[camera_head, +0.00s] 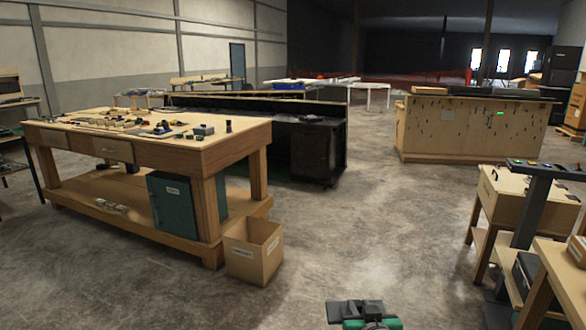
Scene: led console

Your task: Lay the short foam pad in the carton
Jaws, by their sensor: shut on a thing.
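The carton (245,264) is an open-topped brown cardboard box with a white label. It stands on the floor at the front right corner of the large wooden workbench. Its bottom is hidden from this angle. My gripper (368,320), with green parts, shows at the bottom edge, right of the carton and nearer to me. It is shut on a flat dark grey piece that looks like the short foam pad (345,310). The pad is apart from the carton. The lower part of my gripper is cut off by the frame edge.
The wooden workbench (170,150) at left carries several small tools and parts; a green case (172,205) sits on its lower shelf. A black desk (318,150) stands behind. Wooden tables and a dark stand (530,210) are at right. The floor between is clear.

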